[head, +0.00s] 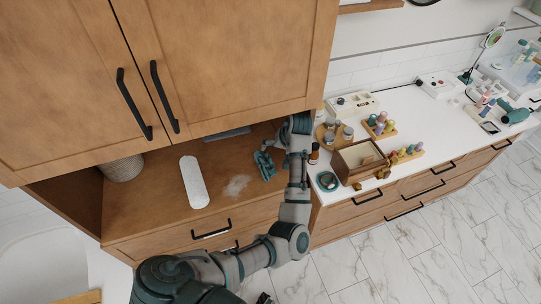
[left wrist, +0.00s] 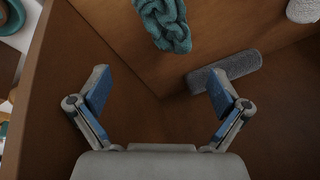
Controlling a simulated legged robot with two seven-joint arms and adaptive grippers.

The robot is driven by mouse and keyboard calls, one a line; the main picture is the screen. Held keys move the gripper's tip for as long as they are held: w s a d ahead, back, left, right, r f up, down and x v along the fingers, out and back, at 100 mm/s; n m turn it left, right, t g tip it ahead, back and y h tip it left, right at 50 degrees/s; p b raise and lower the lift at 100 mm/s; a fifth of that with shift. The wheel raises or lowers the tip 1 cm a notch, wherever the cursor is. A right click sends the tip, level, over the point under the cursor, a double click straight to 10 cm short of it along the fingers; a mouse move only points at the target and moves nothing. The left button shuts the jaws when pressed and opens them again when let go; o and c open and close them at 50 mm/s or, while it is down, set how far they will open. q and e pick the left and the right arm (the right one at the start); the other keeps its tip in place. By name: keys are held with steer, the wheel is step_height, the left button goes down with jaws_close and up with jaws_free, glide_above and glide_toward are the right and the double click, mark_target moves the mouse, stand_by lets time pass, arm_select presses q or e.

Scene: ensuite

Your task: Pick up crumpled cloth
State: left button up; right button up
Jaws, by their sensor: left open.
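The crumpled cloth is a teal, knotted-looking bundle (head: 265,164) on the wooden shelf under the cabinet doors. It also shows at the top of the left wrist view (left wrist: 165,22), partly cut off by the frame edge. My left gripper (left wrist: 159,92) is open, with nothing between its blue-padded fingers. The cloth lies beyond the fingertips, apart from them. In the head view the left gripper (head: 286,134) reaches into the niche just right of the cloth; its fingers are hard to make out there. My right gripper is not seen.
A grey roll (left wrist: 225,70) lies near the right finger in the wrist view. On the shelf are a long white object (head: 194,182), a pale patch (head: 237,185) and a woven basket (head: 123,168). Cabinet doors (head: 215,60) overhang. A cluttered white counter (head: 420,115) stands right.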

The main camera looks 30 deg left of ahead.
mark_target(267, 162)
arm_select(q)
steer(key=x, duration=0.3)
steer(key=s+x, duration=0.1)
steer(key=x, duration=0.6)
steer(key=shift+s+a+f+p, duration=0.2)
steer(key=shift+s+a+p, duration=0.05)
steer(key=shift+p, duration=0.1)
steer(key=shift+w+a+f, duration=0.1)
steer(key=shift+w+f, duration=0.05)
steer(key=shift+f, duration=0.3)
steer(key=c, duration=1)
